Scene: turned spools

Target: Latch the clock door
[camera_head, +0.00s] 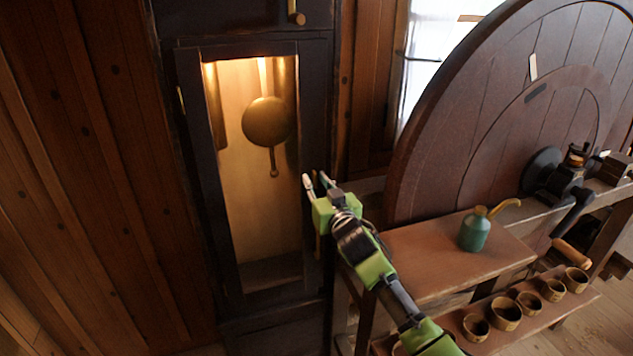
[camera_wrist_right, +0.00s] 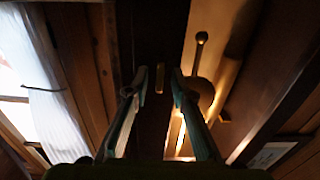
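The clock door (camera_head: 313,110) has a dark wood frame around a glazed, lit opening. It looks shut or nearly shut; I cannot tell whether a small gap remains. A brass pendulum (camera_head: 267,122) hangs behind it and also shows in the right wrist view (camera_wrist_right: 201,92). My right gripper (camera_head: 316,180) is at the door's right edge, with its fingers pointing at the clock case. In the right wrist view its fingers (camera_wrist_right: 159,80) are apart, with nothing held. A small tan piece (camera_wrist_right: 159,77), possibly the latch, appears between the fingertips on dark wood. My left gripper is out of view.
A wooden bench (camera_head: 440,260) stands right of my right arm, bearing a green oil can (camera_head: 475,232). Several small cups (camera_head: 506,314) sit on a lower shelf. A large wooden wheel (camera_head: 470,130) rises behind. A brass knob (camera_head: 296,14) is above the door.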

